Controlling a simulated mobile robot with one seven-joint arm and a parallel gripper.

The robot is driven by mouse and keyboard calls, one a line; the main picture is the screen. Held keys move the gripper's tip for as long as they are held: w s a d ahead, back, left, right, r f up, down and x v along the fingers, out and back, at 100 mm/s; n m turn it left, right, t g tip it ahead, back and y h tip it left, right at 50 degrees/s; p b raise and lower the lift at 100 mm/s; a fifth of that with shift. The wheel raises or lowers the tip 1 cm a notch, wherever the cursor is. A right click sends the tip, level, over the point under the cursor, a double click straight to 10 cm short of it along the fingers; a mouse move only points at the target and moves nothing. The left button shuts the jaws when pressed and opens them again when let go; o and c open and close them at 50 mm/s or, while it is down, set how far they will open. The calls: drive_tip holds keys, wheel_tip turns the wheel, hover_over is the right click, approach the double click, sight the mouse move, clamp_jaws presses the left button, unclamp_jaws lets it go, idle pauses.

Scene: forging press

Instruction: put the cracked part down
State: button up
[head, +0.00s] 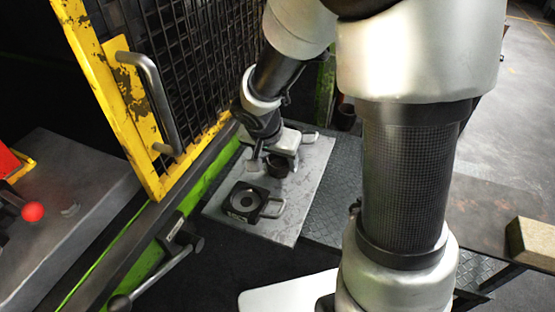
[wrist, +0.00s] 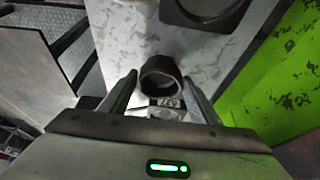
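A dark hollow ring-shaped part (head: 278,164) is at my gripper on the pale grey plate. In the wrist view the part (wrist: 160,72) lies between my gripper's fingertips (wrist: 161,77), with a thin gap showing on each side. My gripper (head: 270,162) is open around it, low over the plate. A small label with printed digits (wrist: 168,102) shows just below the part. I see no crack on it at this size. Whether its underside touches the plate is hard to tell.
A dark square block with a round recess (head: 246,202) and a handle sits nearer on the plate (head: 290,228). A yellow-framed mesh guard (head: 120,110) and green rail (head: 105,250) stand at the left. A wooden block (head: 532,246) lies at the right.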

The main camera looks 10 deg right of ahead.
drive_tip(key=shift+o, duration=0.9)
drive_tip(key=shift+r+p, duration=0.25)
drive_tip(key=shift+p, duration=0.05)
drive_tip(key=p+v, duration=0.2)
drive_tip(key=v, duration=0.9)
drive_tip(key=s+d+r+n+t+y, duration=0.1)
drive_tip(key=s+d+r+n+y, duration=0.1)
drive_tip(key=s+r+n, duration=0.5)
drive_tip(key=s+d+r, duration=0.1)
drive_tip(key=s+r, duration=0.3)
drive_tip(key=s, duration=0.3)
drive_tip(key=shift+s+d+t+y, duration=0.2)
drive_tip(key=shift+s+t+y, duration=0.05)
drive_tip(key=shift+t+y, duration=0.15)
